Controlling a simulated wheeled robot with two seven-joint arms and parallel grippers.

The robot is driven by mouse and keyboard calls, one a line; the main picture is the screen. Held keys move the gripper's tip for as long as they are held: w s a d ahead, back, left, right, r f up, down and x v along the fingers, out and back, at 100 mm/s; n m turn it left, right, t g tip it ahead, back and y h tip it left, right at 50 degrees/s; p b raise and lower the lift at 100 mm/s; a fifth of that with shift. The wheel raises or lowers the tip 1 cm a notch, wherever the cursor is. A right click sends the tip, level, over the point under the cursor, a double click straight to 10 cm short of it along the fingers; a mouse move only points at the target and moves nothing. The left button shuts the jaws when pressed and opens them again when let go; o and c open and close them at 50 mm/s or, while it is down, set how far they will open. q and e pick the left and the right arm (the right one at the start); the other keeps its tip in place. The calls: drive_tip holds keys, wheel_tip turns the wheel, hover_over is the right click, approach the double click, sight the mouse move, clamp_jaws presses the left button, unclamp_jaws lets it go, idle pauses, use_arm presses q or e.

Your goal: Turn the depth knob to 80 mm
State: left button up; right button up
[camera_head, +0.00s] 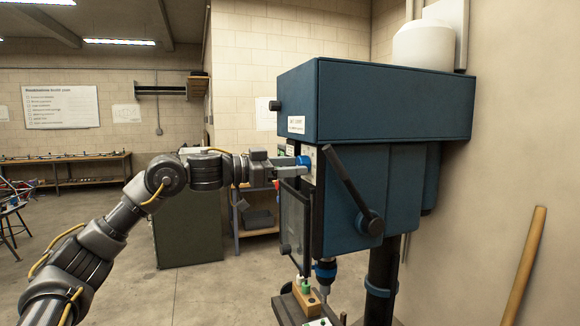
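A blue drill press (395,98) stands at the right. On its front panel (312,153) is a small blue knob (304,160), which I take for the depth knob. My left gripper (302,166) reaches in from the left, with its fingertips at this knob. The fingers overlap the knob, and I cannot tell whether they grip it or only sit around it. The knob's scale and setting are too small to read. My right gripper is not in view.
The press's black feed lever (350,188) slants down just right of the front panel. A clear guard (294,215) hangs below my gripper, beside the chuck (325,272). A green cabinet (188,232) stands behind my arm. A wooden handle (525,265) leans at the right wall.

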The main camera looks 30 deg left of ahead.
use_arm(q)
drive_tip(key=c, duration=0.7)
drive_tip(key=shift+m, duration=0.3)
drive_tip(key=m, duration=3)
drive_tip(key=shift+r+m, duration=0.15)
drive_tip(key=shift+m, duration=0.25)
drive_tip(key=shift+m+b, duration=0.35)
drive_tip(key=shift+m, duration=1.85)
